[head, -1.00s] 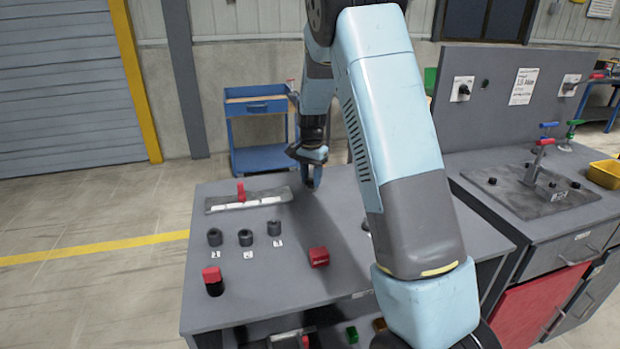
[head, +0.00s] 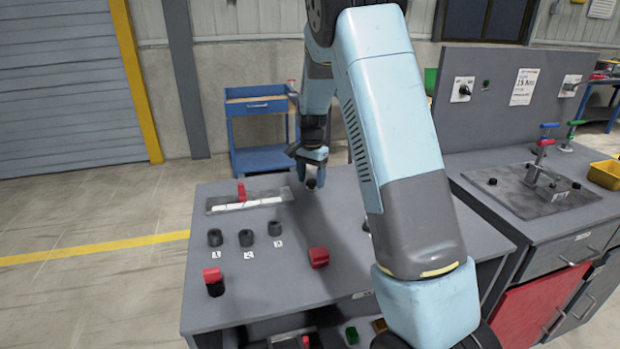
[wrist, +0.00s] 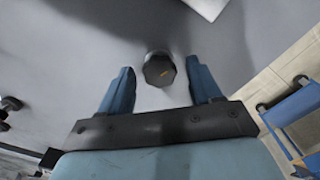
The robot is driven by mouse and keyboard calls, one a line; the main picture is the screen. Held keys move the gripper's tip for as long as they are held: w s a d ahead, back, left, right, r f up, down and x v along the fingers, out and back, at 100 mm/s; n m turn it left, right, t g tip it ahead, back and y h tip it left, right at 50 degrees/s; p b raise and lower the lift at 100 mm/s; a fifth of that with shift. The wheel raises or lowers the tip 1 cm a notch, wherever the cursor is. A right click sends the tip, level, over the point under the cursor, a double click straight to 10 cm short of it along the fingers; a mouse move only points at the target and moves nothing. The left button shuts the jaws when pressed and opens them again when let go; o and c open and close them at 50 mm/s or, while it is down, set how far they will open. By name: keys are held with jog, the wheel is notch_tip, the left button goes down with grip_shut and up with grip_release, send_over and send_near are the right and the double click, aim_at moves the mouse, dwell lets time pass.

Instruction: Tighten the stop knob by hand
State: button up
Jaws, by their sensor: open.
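My gripper (wrist: 161,88) is open and empty. In the head view my gripper (head: 312,172) points down over the far side of the grey table, right of the scale plate. A dark round shape (head: 312,184), seemingly the same knob, shows at its fingers. I cannot tell its height from there.
The grey scale plate (head: 222,208) carries a red upright piece (head: 241,191). A red block (head: 319,257) and a red-topped black piece (head: 213,281) are nearer. A blue cart (head: 259,161) stands behind the table.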

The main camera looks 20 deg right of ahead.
aim_at(311, 180)
jog(key=shift+r, duration=0.1)
notch_tip(311, 180, up, 14)
jog(key=shift+f, duration=0.25)
dwell(0.5)
jog(key=s+r+n+t, duration=0.15)
jog(key=s+r, duration=0.35)
jog(key=s, duration=0.5)
jog(key=s+r+n+t, duration=0.1)
jog(key=s+r+n, duration=0.2)
jog(key=s+r, duration=0.45)
jog(key=s+f+n+t, duration=0.3)
jog(key=s+n, duration=0.2)
jog(key=s, duration=1.6)
jog(key=shift+f, duration=0.15)
